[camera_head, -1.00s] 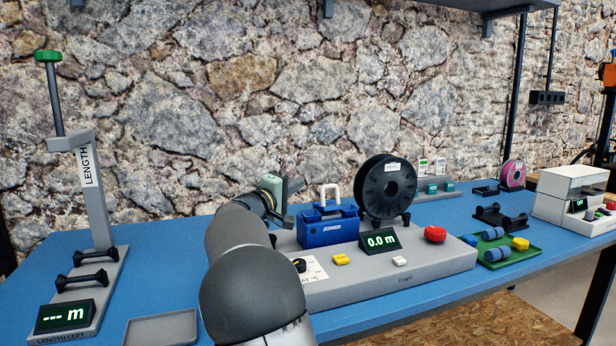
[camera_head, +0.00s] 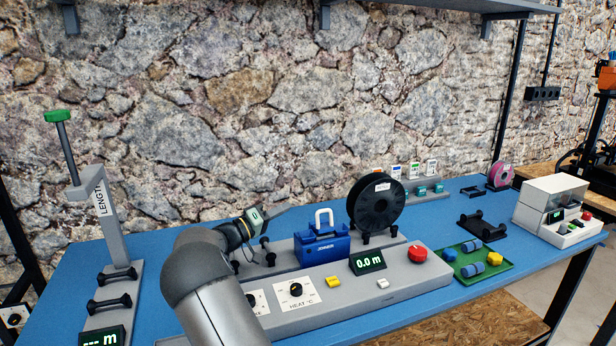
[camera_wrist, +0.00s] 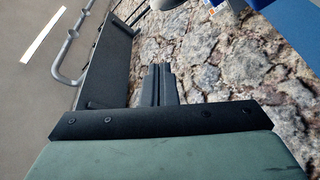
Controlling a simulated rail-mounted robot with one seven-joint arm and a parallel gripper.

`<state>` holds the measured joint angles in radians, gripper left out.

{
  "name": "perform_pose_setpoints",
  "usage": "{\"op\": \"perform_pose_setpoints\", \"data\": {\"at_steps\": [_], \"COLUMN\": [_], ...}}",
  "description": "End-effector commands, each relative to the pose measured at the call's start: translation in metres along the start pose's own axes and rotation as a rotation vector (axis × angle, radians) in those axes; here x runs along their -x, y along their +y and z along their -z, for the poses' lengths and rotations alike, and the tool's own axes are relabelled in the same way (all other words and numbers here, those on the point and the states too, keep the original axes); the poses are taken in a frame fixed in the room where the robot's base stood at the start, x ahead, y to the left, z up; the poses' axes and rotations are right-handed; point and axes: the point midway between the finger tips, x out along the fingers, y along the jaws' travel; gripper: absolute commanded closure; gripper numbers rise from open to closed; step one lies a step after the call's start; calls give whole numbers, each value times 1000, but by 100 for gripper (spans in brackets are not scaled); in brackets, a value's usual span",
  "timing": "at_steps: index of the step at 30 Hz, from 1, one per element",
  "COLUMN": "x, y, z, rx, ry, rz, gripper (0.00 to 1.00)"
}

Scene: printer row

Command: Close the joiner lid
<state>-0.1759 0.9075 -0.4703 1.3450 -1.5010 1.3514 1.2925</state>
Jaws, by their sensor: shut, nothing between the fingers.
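The joiner (camera_head: 322,254) is a blue box labelled JOINER, on the grey bench unit left of the black spool. Its blue lid with an upright white handle (camera_head: 323,217) is on top; I cannot tell whether the lid is fully down. My gripper (camera_head: 272,213) is left of the joiner, apart from the handle, near the stone wall in the head view; its fingers are hard to make out there. In the wrist view my gripper (camera_wrist: 158,72) has its dark fingers together with nothing between them. A blue part at that view's top edge is cut off and unclear.
The black spool (camera_head: 379,203) stands close right of the joiner. In front are a 0.0 m display (camera_head: 367,261), a red button (camera_head: 417,253) and a heat dial (camera_head: 296,290). A length post (camera_head: 109,217) stands at left. A green tray (camera_head: 474,262) lies at right.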

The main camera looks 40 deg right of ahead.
Motion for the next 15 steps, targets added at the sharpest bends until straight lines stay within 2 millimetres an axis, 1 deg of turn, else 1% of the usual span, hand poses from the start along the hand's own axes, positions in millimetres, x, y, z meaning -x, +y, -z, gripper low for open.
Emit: {"op": "perform_pose_setpoints", "data": {"at_steps": [1, 8, 11, 15], "x": [-4, -10, -20, -46], "y": [8, 3, 3, 5], "z": [5, -4, -5, -5], "rx": [-15, -65, -65, -65], "ry": [-10, -30, -31, -32], "rz": [-16, -49, -50, -51], "gripper": [100, 100, 100, 100]}}
